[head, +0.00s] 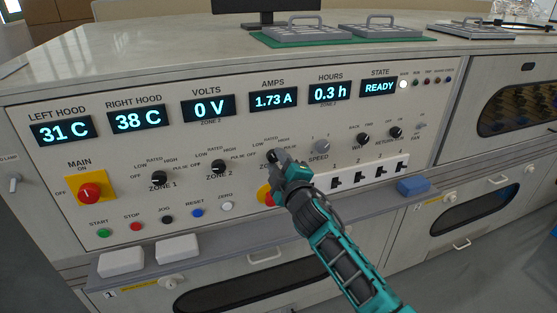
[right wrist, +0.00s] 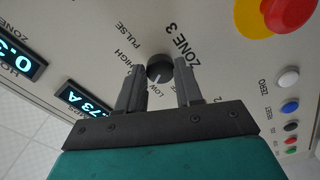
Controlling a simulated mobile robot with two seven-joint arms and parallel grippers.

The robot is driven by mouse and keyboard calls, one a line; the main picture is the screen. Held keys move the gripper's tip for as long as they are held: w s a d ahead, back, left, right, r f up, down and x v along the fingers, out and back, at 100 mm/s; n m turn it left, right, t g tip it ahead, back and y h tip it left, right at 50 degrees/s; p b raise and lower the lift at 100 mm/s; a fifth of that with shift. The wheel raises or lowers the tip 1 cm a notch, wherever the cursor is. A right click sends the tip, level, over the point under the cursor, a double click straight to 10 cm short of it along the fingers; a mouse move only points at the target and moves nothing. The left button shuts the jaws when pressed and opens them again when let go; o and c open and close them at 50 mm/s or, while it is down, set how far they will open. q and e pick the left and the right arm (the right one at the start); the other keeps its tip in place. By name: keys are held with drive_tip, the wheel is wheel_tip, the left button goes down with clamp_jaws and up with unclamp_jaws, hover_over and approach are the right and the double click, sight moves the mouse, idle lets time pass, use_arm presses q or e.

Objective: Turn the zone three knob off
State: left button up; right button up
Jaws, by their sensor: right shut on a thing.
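The zone three knob (right wrist: 159,66) is a small round black knob on the cream panel, beside the printed ZONE 3 label in the right wrist view. A pale mark on its rim seems to face the LOW print. My right gripper (right wrist: 157,74) has one finger on each side of the knob and is shut on it. In the head view my right gripper (head: 273,158) reaches the panel from below right and hides most of the knob and its label. My left gripper is not in view.
The zone 1 knob (head: 159,178) and zone 2 knob (head: 218,167) sit to the left. A red emergency button (head: 265,195) is just below my gripper, partly covered. The speed knob (head: 321,146) and several black switches lie to the right. The AMPS display (head: 273,97) reads 1.73 A.

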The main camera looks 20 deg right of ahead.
drive_tip(key=shift+n, duration=0.9)
drive_tip(key=n+p, duration=0.1)
drive_tip(key=n, duration=0.2)
drive_tip(key=shift+r+n, duration=0.1)
drive_tip(key=shift+n, duration=0.3)
drive_tip(key=shift+n+p, duration=0.5)
drive_tip(key=shift+n, duration=1.8)
drive_tip(key=o, duration=1)
drive_tip(key=shift+o, duration=0.2)
